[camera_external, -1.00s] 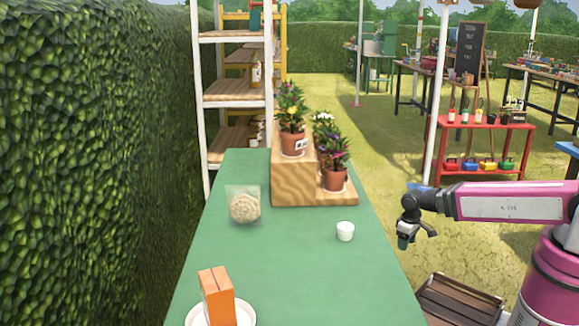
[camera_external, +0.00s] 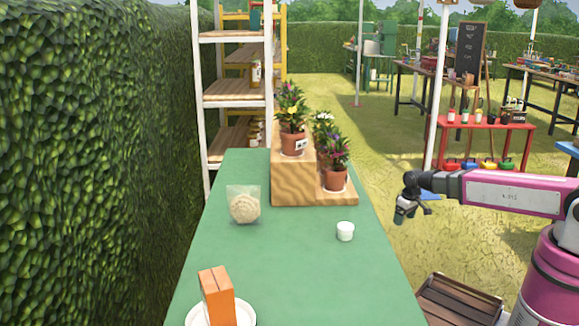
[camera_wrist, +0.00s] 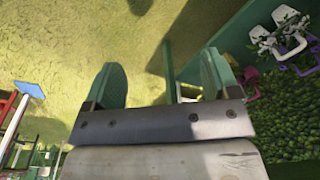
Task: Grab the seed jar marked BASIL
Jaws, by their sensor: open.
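I cannot make out a jar marked BASIL in either view. A small white pot or jar (camera_external: 345,231) stands on the green table (camera_external: 275,262), with no readable mark. My gripper (camera_external: 402,214) hangs in the air off the right side of the table, apart from everything, tilted downward.
A wooden step stand (camera_external: 293,184) bears potted flowers. A clear bag with pale contents (camera_external: 244,206) stands left of it. An orange block (camera_external: 217,297) rests on a white plate (camera_external: 249,312). A wooden crate (camera_external: 460,300) sits below my arm. The table's middle is clear.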

